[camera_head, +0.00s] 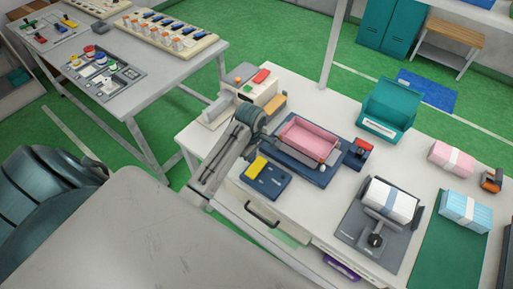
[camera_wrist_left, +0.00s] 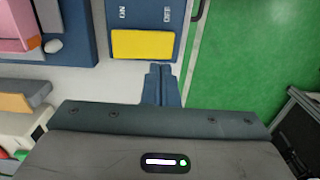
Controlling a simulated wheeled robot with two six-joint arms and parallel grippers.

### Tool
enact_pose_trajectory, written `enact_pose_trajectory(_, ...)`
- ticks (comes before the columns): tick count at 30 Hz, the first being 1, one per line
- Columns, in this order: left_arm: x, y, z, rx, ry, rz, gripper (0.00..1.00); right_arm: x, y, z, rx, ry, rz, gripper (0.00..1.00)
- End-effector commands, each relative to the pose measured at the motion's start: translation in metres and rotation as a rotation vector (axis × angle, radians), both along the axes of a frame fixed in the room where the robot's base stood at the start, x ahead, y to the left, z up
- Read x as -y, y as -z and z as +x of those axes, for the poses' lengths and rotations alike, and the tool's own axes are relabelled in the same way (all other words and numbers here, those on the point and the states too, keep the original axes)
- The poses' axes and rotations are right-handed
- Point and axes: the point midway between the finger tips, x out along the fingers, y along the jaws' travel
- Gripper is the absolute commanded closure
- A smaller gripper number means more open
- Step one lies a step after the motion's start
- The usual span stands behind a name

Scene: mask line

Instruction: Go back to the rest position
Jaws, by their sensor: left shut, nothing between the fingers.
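My left gripper (camera_head: 240,140) is over the left end of the white worktable (camera_head: 334,98), beside the blue switch box (camera_head: 270,183) with a yellow panel. In the left wrist view its dark blue fingers (camera_wrist_left: 161,72) are shut together with nothing between them. They point at the yellow panel (camera_wrist_left: 143,44) and appear just short of it; the height gap cannot be told. My right gripper is in neither view.
A pink tray (camera_head: 304,139) on a blue base lies behind the box. A teal bin (camera_head: 391,104), a white packet stack (camera_head: 390,201) on a grey stand and blue packets (camera_head: 466,207) are to the right. A grey table (camera_head: 172,64) with parts stands at left.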

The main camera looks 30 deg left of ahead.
Motion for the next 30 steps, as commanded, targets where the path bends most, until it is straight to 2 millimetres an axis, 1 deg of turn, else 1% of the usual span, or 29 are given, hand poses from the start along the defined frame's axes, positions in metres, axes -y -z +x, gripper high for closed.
enact_pose_trajectory(14, 0.0, -0.001, 0.0, 0.0, 0.0, 0.0, 1.0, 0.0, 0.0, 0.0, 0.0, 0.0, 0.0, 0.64)
enact_pose_trajectory(17, 0.001, 0.001, -0.006, 0.004, 0.031, 0.003, 1.0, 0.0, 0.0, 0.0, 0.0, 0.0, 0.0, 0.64)
enact_pose_trajectory(20, 0.006, 0.006, -0.025, 0.023, 0.144, 0.011, 1.0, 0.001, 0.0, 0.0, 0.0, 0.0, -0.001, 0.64)
enact_pose_trajectory(23, 0.013, 0.01, -0.059, 0.059, 0.346, 0.035, 1.0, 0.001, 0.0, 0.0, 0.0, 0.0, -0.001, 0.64)
enact_pose_trajectory(24, 0.016, 0.01, -0.075, 0.074, 0.444, 0.047, 1.0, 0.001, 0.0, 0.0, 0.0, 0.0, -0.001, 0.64)
enact_pose_trajectory(25, 0.018, 0.009, -0.087, 0.087, 0.521, 0.059, 1.0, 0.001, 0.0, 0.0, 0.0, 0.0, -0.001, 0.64)
enact_pose_trajectory(27, 0.023, 0.005, -0.115, 0.114, 0.696, 0.088, 1.0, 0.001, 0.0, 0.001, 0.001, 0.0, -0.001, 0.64)
enact_pose_trajectory(30, 0.029, -0.005, -0.146, 0.144, 0.909, 0.131, 1.0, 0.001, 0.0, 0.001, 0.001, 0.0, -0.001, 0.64)
